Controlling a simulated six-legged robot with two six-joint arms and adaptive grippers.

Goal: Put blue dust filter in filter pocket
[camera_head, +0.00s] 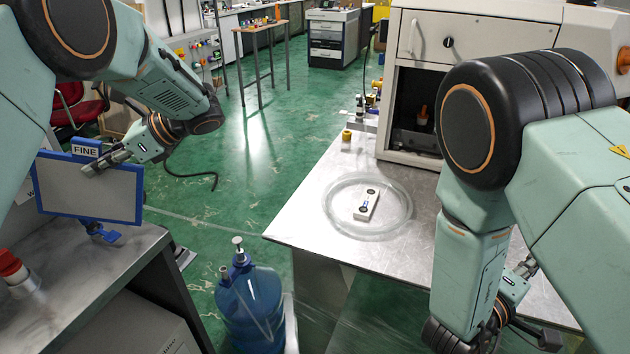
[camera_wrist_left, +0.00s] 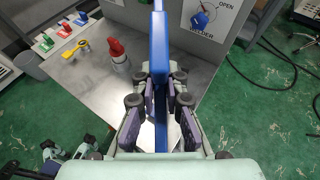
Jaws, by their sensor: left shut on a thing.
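The blue dust filter (camera_head: 88,190) is a flat grey panel in a blue frame with a FINE label, at the left of the head view. My left gripper (camera_head: 112,158) is shut on its upper edge and holds it upright above the left metal bench. In the left wrist view the filter (camera_wrist_left: 161,50) shows edge-on as a blue strip between the fingers of the left gripper (camera_wrist_left: 160,98). My right gripper (camera_head: 508,298) is partly hidden behind my right arm, and its jaws do not show clearly. I cannot make out the filter pocket.
The left bench (camera_head: 75,285) bears a red-topped part (camera_head: 14,270) and a blue handle (camera_head: 103,232). A blue water bottle (camera_head: 248,300) stands between the benches.

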